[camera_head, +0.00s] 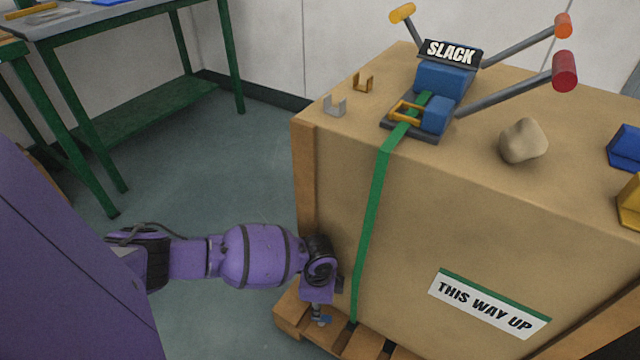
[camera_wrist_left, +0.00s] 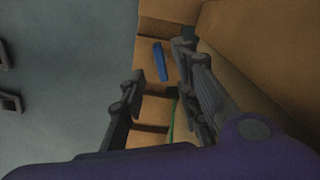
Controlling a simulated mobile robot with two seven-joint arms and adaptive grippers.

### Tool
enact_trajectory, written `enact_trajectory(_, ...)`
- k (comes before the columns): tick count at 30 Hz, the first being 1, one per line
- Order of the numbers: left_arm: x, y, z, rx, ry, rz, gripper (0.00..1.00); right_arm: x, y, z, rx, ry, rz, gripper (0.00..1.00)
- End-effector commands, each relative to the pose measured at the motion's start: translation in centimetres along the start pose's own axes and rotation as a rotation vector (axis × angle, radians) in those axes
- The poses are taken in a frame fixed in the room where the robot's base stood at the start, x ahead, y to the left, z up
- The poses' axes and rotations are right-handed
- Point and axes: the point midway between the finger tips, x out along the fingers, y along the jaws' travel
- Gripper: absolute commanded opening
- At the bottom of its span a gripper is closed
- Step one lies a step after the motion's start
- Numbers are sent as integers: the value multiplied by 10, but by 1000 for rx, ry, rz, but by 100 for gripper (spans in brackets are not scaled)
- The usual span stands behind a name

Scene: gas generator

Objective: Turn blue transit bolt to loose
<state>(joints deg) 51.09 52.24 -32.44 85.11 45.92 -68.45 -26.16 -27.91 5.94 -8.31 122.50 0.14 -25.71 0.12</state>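The blue transit bolt (camera_head: 325,320) sits low on the wooden pallet at the crate's near left corner, mostly hidden by my arm and gripper. In the left wrist view its blue bar-shaped head (camera_wrist_left: 160,61) shows beyond the fingers, slightly tilted, against the wood. My left gripper (camera_head: 318,308) points down over the bolt, beside the crate's lower left side. In the wrist view its two dark fingers (camera_wrist_left: 163,72) are apart, one on each side of the bolt's line, with nothing held between them. I cannot tell how deep the fingers reach around the bolt. My right gripper is out of view.
The tan crate (camera_head: 400,225) stands close to the right of my left arm. A green strap (camera_head: 371,220) runs down its side from a ratchet on top beside a SLACK sign (camera_head: 451,52). The pallet (camera_head: 290,318) lies underneath. Open floor (camera_head: 200,140) lies to the left.

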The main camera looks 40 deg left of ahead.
Motion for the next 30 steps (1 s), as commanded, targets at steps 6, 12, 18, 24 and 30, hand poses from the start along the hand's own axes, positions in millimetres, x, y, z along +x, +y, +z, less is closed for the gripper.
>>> enact_trajectory(6,41,2,0,1,-2,4,30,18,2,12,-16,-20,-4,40)
enact_trajectory(12,62,2,0,1,0,2,30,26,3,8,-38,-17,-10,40)
enact_trajectory(18,62,1,-1,2,2,0,30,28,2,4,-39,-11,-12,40)
enact_trajectory(24,62,1,-1,2,2,0,11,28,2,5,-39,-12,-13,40)
enact_trajectory(30,62,1,-1,2,2,1,0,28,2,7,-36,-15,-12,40)
